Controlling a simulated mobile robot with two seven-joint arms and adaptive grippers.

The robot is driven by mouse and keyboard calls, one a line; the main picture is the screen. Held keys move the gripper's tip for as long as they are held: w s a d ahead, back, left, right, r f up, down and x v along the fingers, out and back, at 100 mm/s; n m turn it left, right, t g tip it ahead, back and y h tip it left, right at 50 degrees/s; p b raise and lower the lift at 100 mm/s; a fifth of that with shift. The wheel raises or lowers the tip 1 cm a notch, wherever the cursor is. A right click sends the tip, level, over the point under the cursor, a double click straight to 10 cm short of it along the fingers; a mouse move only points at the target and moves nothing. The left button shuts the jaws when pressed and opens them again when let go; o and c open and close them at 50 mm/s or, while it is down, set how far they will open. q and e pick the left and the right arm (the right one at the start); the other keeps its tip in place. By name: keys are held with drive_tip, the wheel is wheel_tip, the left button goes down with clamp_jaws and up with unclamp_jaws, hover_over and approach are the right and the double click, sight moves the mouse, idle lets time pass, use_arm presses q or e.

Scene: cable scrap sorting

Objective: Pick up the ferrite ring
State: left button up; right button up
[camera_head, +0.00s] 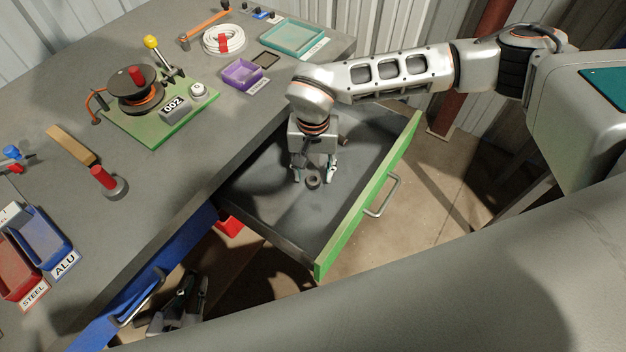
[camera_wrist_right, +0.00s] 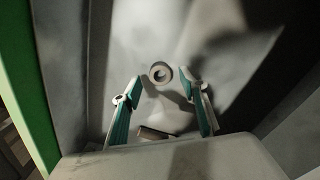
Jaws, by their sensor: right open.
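The ferrite ring (camera_head: 313,187) is a small dark grey ring on the floor of the open drawer (camera_head: 290,226). My right gripper (camera_head: 313,176) points down into the drawer, with its fingers apart beside the ring. In the right wrist view the ring (camera_wrist_right: 153,73) lies just beyond the fingertips, roughly centred between the open fingers (camera_wrist_right: 162,90). Nothing is held there. My left gripper (camera_head: 180,303) appears as a dark shape low at the left, below the worktop. Its fingers are too dark to read.
A short brownish cylinder (camera_wrist_right: 155,132) lies in the drawer near the gripper's palm. The green drawer front (camera_head: 368,195) and the workbench edge bound the drawer. The worktop holds a green board with a cable spool (camera_head: 135,90), a purple tray (camera_head: 242,74) and labelled bins (camera_head: 42,238).

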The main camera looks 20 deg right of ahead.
drive_tip(key=shift+f, duration=0.9)
drive_tip(key=shift+c, duration=0.4)
drive_tip(key=c, duration=1)
drive_tip(key=shift+r, duration=0.1)
drive_tip(key=shift+c, duration=0.2)
